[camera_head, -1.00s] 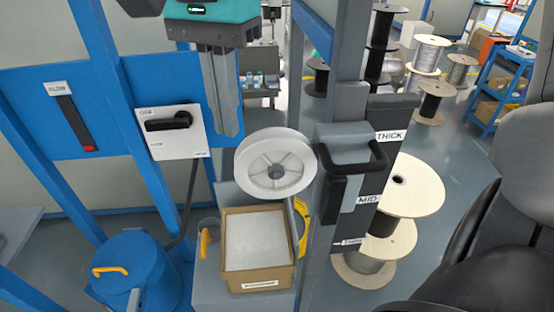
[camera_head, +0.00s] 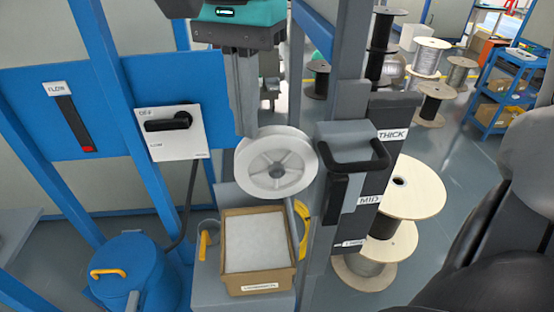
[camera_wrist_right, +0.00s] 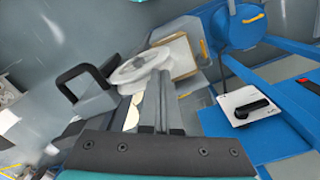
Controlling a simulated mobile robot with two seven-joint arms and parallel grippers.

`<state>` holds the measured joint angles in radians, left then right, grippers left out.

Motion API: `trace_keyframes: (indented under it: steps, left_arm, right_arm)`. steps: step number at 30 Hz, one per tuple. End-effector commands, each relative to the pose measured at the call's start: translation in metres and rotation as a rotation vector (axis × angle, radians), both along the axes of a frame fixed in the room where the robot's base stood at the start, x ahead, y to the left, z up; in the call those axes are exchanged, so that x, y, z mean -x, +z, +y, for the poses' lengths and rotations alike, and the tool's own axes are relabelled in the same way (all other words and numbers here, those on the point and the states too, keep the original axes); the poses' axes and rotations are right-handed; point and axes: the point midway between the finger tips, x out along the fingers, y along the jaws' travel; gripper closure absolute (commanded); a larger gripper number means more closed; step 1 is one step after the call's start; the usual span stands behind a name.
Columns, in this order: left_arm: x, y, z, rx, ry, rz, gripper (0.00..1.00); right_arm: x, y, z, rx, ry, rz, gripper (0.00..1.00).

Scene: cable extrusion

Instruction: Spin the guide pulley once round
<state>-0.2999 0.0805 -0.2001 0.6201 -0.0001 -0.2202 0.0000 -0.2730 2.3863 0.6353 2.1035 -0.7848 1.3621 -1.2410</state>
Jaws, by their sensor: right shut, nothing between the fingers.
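The guide pulley (camera_head: 294,178) is a pale grey wheel with a dark hub, mounted upright in the middle of the head view. It also shows in the right wrist view (camera_wrist_right: 128,72). My right gripper (camera_head: 247,134) comes down from the top, with a teal body and long grey fingers. Its fingers are shut and empty. The tips are at the pulley's upper left rim in the head view; I cannot tell whether they touch it. In the right wrist view the fingers (camera_wrist_right: 163,78) reach up beside the pulley's right edge. My left gripper is not in view.
A grey post carries a black-handled slider (camera_head: 352,162) just right of the pulley. A cardboard box (camera_head: 258,286) stands below it. A black-handled switch panel (camera_head: 180,148) is at left, above a blue drum (camera_head: 135,280). Wooden spools (camera_head: 412,205) stand at right.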

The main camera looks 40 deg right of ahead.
Motion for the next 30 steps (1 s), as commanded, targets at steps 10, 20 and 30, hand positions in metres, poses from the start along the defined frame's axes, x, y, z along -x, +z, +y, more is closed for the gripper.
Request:
trace_keyframes:
  steps: [10,20,30]
  left_arm:
    - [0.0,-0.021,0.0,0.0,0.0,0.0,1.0]
    - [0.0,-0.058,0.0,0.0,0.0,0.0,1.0]
    - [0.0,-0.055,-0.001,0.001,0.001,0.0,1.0]
  right_arm:
    - [-0.005,-0.028,0.009,0.008,-0.001,0.013,1.0]
    - [-0.009,-0.073,0.016,0.013,0.0,0.015,1.0]
    - [-0.024,-0.072,0.04,0.013,0.001,0.011,1.0]
